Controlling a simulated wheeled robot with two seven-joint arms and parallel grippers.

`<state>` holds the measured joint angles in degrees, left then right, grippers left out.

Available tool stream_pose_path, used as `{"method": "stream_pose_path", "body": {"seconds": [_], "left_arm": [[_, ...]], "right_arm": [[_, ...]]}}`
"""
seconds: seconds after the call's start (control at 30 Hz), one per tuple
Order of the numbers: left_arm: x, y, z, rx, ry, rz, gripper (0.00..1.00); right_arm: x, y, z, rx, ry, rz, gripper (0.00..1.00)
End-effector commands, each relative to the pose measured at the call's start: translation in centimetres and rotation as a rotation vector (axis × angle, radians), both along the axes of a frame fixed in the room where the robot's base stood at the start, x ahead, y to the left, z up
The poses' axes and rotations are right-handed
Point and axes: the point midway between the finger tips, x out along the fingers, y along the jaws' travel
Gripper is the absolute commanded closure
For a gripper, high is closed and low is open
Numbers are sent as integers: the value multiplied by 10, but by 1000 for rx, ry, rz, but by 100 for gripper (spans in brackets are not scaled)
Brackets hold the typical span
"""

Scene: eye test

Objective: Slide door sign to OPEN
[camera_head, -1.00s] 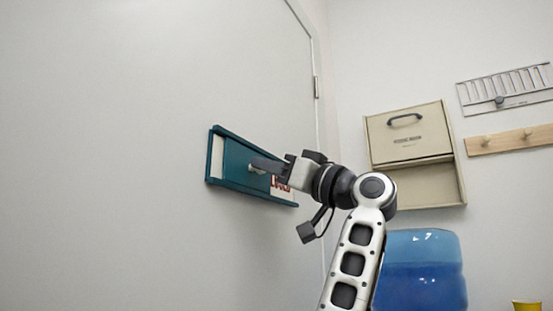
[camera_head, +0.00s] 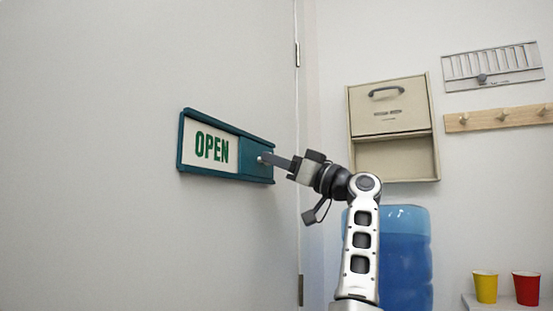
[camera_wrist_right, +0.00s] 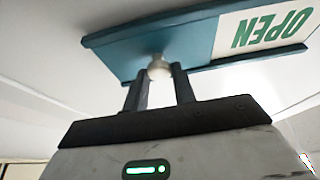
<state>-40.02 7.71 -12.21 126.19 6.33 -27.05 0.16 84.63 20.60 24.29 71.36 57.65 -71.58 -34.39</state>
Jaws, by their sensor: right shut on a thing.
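The door sign (camera_head: 181,140) is a teal frame on the pale door (camera_head: 90,150). Its left part shows the word OPEN in green on a white panel (camera_head: 211,147). A teal slider (camera_head: 250,155) covers the right part. My right gripper (camera_head: 268,159) is at the slider's right side, shut on its small pale knob (camera_wrist_right: 158,68), which the right wrist view shows between the two fingers. The sign also shows in the right wrist view (camera_wrist_right: 110,42), with OPEN uncovered. My left gripper is not in view.
A beige wall box (camera_head: 392,115) hangs right of the door, with a wire rack (camera_head: 493,67) and a wooden peg rail (camera_head: 497,117) farther right. A blue water bottle (camera_head: 405,255) stands behind my right arm. Yellow (camera_head: 485,288) and red (camera_head: 526,288) cups stand at lower right.

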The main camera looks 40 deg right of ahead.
Motion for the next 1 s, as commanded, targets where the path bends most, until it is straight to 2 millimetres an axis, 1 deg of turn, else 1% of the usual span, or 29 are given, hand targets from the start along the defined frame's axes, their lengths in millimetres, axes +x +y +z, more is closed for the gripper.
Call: {"method": "stream_pose_path", "body": {"seconds": [0.03, 0.07, 0.1, 0.13, 0.43, 0.57, 0.67, 1.0], "left_arm": [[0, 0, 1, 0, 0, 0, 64], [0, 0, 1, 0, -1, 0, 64], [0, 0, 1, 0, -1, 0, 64], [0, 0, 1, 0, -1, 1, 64], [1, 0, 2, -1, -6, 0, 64], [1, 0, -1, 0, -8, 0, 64], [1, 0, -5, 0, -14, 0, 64], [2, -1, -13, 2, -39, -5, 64]], "right_arm": [[-1, -4, 2, 6, -6, -14, 100], [-1, -4, 2, 5, -6, -14, 68], [-1, -4, 2, 6, -6, -14, 57], [-1, -4, 2, 6, -6, -13, 52], [-1, -3, 1, 4, -4, -9, 52], [-10, -8, -5, 3, -3, -10, 52], [-25, -16, -13, 2, -4, -13, 52], [-92, -50, -45, 2, -4, -15, 52]]}}
